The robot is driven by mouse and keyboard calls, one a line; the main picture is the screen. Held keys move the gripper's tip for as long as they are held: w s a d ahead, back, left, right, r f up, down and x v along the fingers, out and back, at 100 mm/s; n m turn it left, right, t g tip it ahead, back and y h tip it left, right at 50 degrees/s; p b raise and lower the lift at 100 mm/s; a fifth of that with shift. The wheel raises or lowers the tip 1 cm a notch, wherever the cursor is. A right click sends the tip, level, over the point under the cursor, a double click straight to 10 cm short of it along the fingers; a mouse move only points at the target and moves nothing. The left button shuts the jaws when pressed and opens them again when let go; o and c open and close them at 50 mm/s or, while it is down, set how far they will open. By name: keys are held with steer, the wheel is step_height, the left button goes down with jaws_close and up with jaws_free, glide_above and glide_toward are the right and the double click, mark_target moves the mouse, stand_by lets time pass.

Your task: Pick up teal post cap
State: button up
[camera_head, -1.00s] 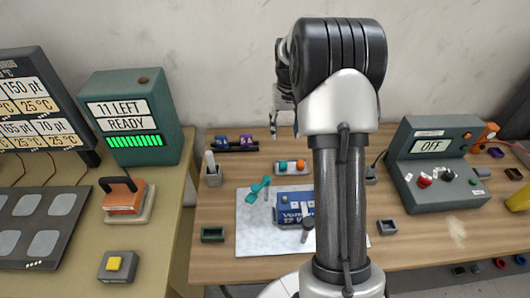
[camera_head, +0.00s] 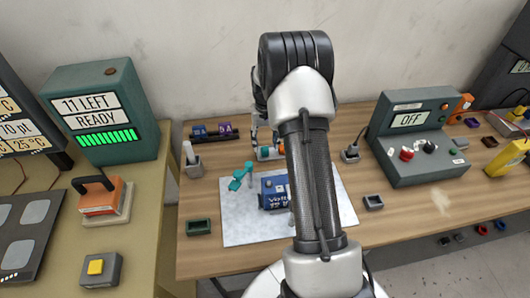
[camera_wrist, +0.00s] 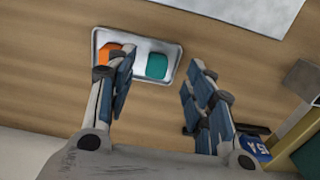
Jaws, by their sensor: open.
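The teal post cap (camera_wrist: 157,66) lies in a small white tray (camera_wrist: 140,84), next to an orange cap (camera_wrist: 108,53). My gripper (camera_wrist: 162,74) is open and empty. In the wrist view its two fingertips stand on either side of the teal cap, and the left finger overlaps the orange cap. The height of the fingers above the tray is hard to tell. In the head view my gripper (camera_head: 265,140) is over the tray at the back of the bench, and my arm and fingers hide much of the tray.
A fuse holder (camera_head: 213,134) stands behind and left of the tray. A grey cup (camera_head: 193,165) stands to its left. A teal clamp (camera_head: 237,180) and a blue battery (camera_head: 273,193) are on the white sheet (camera_head: 240,228) in front. A grey-green OFF box (camera_head: 418,140) is at right.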

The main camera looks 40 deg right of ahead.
mark_target(266, 151)
step_height(266, 151, down, 5)
steer(key=shift+w+d+r+b, duration=0.1)
steer(key=shift+w+b, duration=0.05)
steer(key=shift+b, duration=0.6)
steer(key=shift+c, duration=0.2)
steer(key=c, duration=0.8)
